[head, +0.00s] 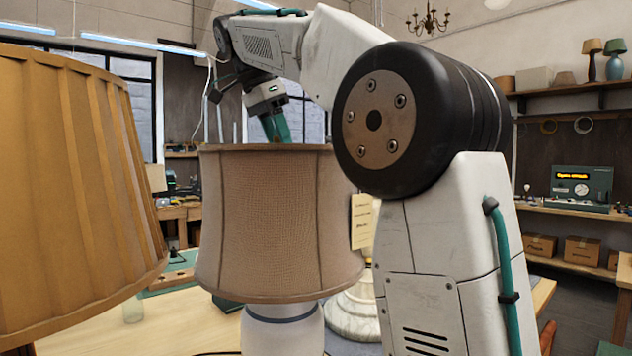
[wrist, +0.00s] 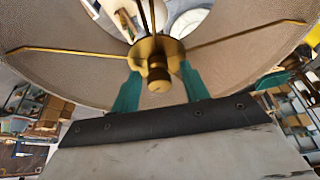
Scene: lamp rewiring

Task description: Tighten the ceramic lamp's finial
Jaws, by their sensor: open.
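The ceramic lamp stands in the middle of the head view, with a tan fabric shade (head: 265,220) over a white ceramic body (head: 283,332). In the wrist view the brass finial (wrist: 158,80) sits at the hub of the shade's brass spider arms (wrist: 245,34). My gripper (head: 277,132) reaches down over the shade's top rim in the head view. In the wrist view its teal fingers (wrist: 160,72) are open, one on each side of the finial. Gaps show beside the finial. The finial is hidden by the shade in the head view.
A larger amber pleated shade (head: 70,190) stands close at the left. A marble lamp base (head: 355,312) with a tag (head: 363,221) is behind the ceramic lamp, partly covered by my arm. The wooden table (head: 180,322) has clear room at left front.

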